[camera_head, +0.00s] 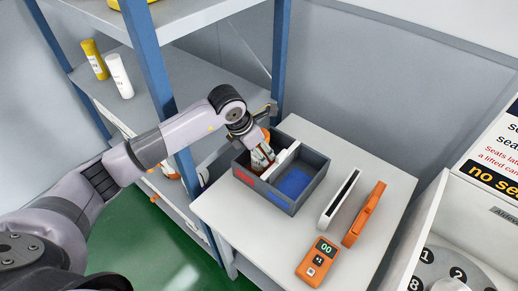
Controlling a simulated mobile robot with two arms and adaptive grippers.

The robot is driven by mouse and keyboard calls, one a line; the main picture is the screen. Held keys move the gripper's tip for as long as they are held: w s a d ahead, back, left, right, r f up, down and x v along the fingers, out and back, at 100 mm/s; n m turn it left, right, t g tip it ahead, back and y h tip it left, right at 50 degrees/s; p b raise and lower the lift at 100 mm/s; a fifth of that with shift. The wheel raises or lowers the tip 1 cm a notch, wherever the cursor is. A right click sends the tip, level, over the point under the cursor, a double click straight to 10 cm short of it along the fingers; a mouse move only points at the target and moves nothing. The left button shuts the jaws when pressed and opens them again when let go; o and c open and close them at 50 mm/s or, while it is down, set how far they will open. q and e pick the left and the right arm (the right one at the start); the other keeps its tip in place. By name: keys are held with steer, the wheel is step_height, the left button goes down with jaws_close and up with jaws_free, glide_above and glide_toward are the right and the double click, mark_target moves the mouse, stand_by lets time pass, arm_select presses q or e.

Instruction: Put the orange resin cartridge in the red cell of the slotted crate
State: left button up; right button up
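My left gripper (262,158) points down into the red side of the crate. My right gripper is out of view.
On the table (369,163), right of the crate, lie a white slotted piece (340,198), an orange bar (364,214) and an orange handheld device (318,262). A blue-post shelf (157,85) stands at left, holding a yellow cylinder (95,59) and a white cylinder (120,75).

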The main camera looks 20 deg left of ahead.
arm_select(q)
steer(key=shift+d+r, duration=0.1)
steer(key=shift+r+p, duration=0.3)
steer(key=shift+p, duration=0.1)
steer(key=b+v, duration=0.2)
steer(key=v, duration=0.9)
steer(key=shift+s+r+b, duration=0.25)
steer(key=shift+r+b, duration=0.05)
steer(key=shift+b, duration=0.1)
